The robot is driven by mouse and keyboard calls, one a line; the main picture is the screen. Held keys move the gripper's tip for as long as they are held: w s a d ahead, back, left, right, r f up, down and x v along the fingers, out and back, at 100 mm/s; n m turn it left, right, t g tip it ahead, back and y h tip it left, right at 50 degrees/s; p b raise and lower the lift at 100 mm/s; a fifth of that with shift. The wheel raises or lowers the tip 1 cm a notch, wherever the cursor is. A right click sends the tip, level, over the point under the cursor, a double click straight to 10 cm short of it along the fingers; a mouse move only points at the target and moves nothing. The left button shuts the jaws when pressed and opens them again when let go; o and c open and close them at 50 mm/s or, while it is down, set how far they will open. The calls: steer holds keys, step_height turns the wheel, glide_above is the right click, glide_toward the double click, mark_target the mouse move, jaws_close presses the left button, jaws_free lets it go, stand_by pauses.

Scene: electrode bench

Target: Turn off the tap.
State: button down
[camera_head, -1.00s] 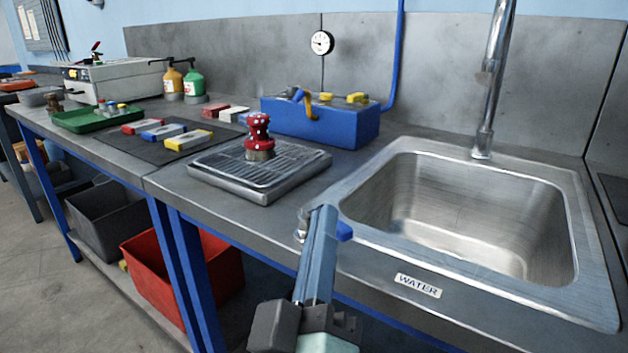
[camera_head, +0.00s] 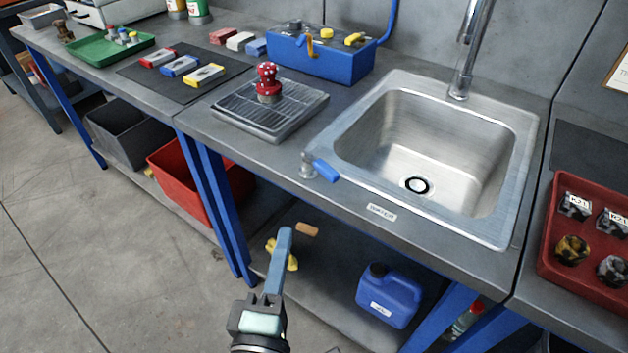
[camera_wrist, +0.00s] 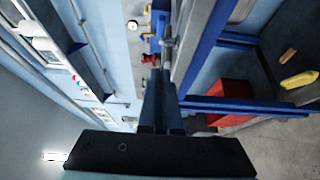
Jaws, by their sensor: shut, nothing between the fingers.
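The steel tap spout (camera_head: 466,55) rises behind the sink (camera_head: 525,150), its top out of frame. I see no water stream in the basin. A silver valve (camera_head: 308,167) with a blue lever (camera_head: 326,171) sits on the bench at the sink's front left corner. The lever points to the lower right, away from the valve. My gripper (camera_head: 285,230) is shut and empty, lower in the picture than the lever and apart from it, in front of the bench. In the wrist view its closed fingers (camera_wrist: 160,90) point toward the bench edge.
A grill plate (camera_head: 245,118) with a red spotted knob (camera_head: 267,78) lies left of the valve. A blue box (camera_head: 325,65) stands behind. A blue canister (camera_head: 388,295) is on the lower shelf. A red tray (camera_head: 548,240) lies at right. Floor at left is clear.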

mark_target(332, 182)
steer(key=shift+w+d+p, duration=0.35)
steer(key=shift+w+d, duration=0.4)
steer(key=shift+w, duration=1)
steer(key=shift+w+d+p, duration=0.35)
steer(key=shift+w+d, duration=0.35)
steer(key=shift+w, duration=1.1)
steer(key=shift+w+d+p, duration=0.35)
steer(key=shift+w+d, duration=0.4)
steer(key=shift+w, duration=1)
steer(key=shift+r, duration=0.1)
steer(key=shift+w+d+r+p, duration=0.2)
steer(key=shift+d+p, duration=0.4)
steer(key=shift+p, duration=0.5)
steer(key=shift+w+d+f+p, duration=0.15)
steer(key=shift+d+f+p, duration=0.05)
steer(key=shift+d+p, duration=0.45)
